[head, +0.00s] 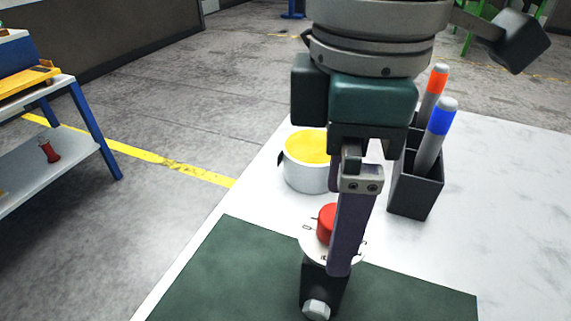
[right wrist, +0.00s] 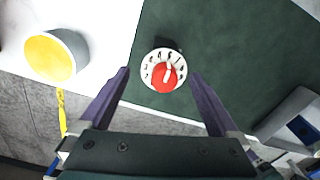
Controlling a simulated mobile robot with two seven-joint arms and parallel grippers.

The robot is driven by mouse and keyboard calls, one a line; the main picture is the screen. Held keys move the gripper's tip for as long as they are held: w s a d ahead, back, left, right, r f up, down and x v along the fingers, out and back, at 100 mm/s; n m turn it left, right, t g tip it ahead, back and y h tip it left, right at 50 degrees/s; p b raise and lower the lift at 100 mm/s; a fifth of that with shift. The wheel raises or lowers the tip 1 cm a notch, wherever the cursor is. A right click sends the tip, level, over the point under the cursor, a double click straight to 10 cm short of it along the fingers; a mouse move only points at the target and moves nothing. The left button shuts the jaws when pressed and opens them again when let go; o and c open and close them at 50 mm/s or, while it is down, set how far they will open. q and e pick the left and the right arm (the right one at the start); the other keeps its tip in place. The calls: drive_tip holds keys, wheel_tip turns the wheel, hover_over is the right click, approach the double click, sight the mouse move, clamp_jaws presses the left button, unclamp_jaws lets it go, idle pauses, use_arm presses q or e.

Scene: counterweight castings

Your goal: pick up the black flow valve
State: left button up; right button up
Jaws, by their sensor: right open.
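The black flow valve (head: 318,288) has a black body, a white numbered dial, a red knob and a pale hex fitting at its near end. It rests on the dark green mat (head: 235,270). In the right wrist view the valve (right wrist: 152,70) shows its dial and knob from above, with its body mostly hidden under the dial. My right gripper (head: 338,264) points down over the valve, and its near finger covers part of the dial. In the right wrist view its two purple fingers are apart, one on each side of the dial, with nothing clamped. My left gripper is out of view.
A white round container with a yellow top (head: 303,178) stands behind the valve. A black holder (head: 413,192) with orange-capped and blue-capped markers stands to the right. A shelf unit (head: 50,160) stands at left beyond a yellow floor line. The white table (head: 510,210) is clear at right.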

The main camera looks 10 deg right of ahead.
sight(321, 294)
wheel_tip(321, 294, down, 2)
drive_tip(key=shift+f, duration=0.15)
drive_tip(key=f, duration=0.5)
drive_tip(key=shift+s+f+b, duration=0.25)
drive_tip(key=shift+s+b, duration=0.05)
drive_tip(key=shift+b, duration=0.1)
clamp_jaws()
idle(0.3)
